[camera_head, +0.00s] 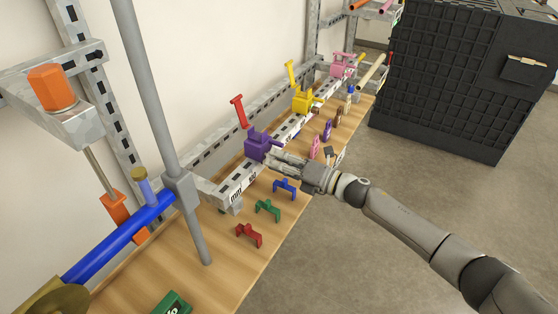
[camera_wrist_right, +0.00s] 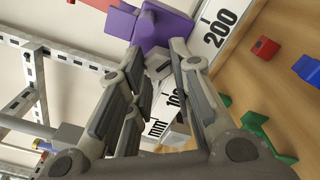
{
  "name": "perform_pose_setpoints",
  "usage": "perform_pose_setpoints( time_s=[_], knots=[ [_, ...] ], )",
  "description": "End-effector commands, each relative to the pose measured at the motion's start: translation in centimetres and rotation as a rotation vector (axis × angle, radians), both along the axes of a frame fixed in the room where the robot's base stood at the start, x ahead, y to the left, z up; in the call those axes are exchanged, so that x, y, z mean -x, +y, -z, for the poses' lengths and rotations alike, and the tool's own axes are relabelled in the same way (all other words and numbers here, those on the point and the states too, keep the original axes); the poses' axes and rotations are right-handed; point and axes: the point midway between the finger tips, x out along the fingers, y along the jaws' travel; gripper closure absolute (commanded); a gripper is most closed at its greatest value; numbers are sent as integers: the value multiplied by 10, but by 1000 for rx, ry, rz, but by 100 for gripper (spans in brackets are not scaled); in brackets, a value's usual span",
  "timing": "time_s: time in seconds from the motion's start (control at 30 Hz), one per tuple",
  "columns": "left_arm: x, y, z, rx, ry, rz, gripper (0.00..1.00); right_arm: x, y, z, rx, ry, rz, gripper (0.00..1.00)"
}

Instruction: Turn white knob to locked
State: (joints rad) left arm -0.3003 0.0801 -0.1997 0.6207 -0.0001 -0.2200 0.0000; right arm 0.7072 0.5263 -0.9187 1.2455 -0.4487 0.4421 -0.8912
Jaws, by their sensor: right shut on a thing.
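A purple block (camera_head: 257,145) sits on the white measuring rail (camera_head: 240,182) marked with numbers. It also shows at the top of the right wrist view (camera_wrist_right: 160,25). My right gripper (camera_head: 274,160) reaches in from the right with its fingertips at the purple block's near side. In the right wrist view, a small whitish-grey knob (camera_wrist_right: 159,66) shows between the fingertips, just below the purple block, and the gripper is shut on it. The fingers hide parts of the knob, and its lock marking cannot be read. My left gripper is out of view.
Blue (camera_head: 285,188), green (camera_head: 267,209) and red (camera_head: 248,235) brackets lie on the wooden top near my right gripper. A red T-handle (camera_head: 238,112) rises behind the purple block. A yellow block (camera_head: 302,100) stands farther along the rail. A grey post (camera_head: 150,110) stands at left.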

Motion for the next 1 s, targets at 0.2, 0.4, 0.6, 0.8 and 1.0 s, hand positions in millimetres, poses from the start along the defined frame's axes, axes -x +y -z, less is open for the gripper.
perform_pose_setpoints(
  time_s=[0.2,0.4,0.6,0.8,1.0],
  knots=[
    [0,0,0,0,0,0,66,0,0,0,-1,2,1,100],
    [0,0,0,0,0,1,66,0,0,1,0,1,1,67],
    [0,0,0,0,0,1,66,0,0,0,0,1,1,57],
    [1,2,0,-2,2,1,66,1,-1,0,0,1,1,57],
    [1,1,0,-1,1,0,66,14,-20,2,3,3,1,57]
  ],
)
